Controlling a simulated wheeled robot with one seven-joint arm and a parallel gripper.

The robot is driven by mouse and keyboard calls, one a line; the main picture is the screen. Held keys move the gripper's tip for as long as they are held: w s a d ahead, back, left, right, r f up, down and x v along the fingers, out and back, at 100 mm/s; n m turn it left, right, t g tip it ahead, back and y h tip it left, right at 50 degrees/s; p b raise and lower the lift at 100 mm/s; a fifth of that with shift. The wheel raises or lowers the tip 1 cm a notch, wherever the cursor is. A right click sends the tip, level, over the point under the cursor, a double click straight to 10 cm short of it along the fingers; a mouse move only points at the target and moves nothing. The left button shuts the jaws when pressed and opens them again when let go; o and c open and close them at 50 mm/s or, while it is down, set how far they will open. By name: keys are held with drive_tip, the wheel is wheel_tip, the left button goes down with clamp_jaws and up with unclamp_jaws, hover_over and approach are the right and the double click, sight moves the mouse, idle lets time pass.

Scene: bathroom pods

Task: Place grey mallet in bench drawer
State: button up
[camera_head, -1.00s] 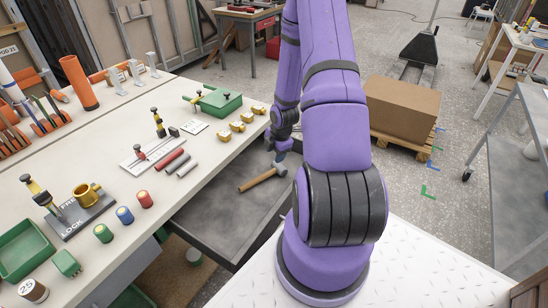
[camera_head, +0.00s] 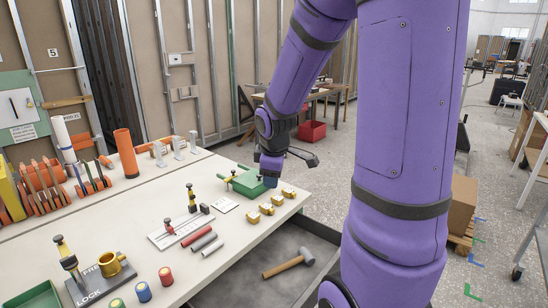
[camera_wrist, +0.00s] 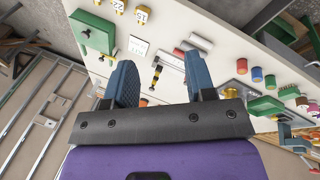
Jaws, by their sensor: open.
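The grey mallet (camera_head: 306,257), with a grey head and a wooden handle, lies flat in the open bench drawer (camera_head: 240,290). The drawer is a dark grey tray pulled out from under the front edge of the bench. My gripper (camera_head: 270,181) is above the bench, near the green box and away from the mallet. In the wrist view my gripper's two blue fingers (camera_wrist: 162,75) are apart, with nothing held between them. I cannot make out the mallet in the wrist view. My arm hides part of the drawer's right side.
On the bench (camera_head: 150,205) stand a green box (camera_head: 245,184), yellow blocks (camera_head: 267,208), red and grey rods (camera_head: 196,236), an orange cylinder (camera_head: 126,153) and a toggle clamp (camera_head: 192,198). A cardboard box (camera_head: 462,205) stands on a pallet at right. A red bin (camera_head: 311,131) is behind.

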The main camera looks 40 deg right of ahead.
drive_tip(key=s+a+r+m+t+y, duration=0.2)
drive_tip(key=s+a+r+m, duration=0.5)
drive_tip(key=s+a+r, duration=0.8)
drive_tip(key=s, duration=0.2)
drive_tip(key=shift+s+a+r+m, duration=0.3)
drive_tip(key=shift+s+a+r, duration=0.1)
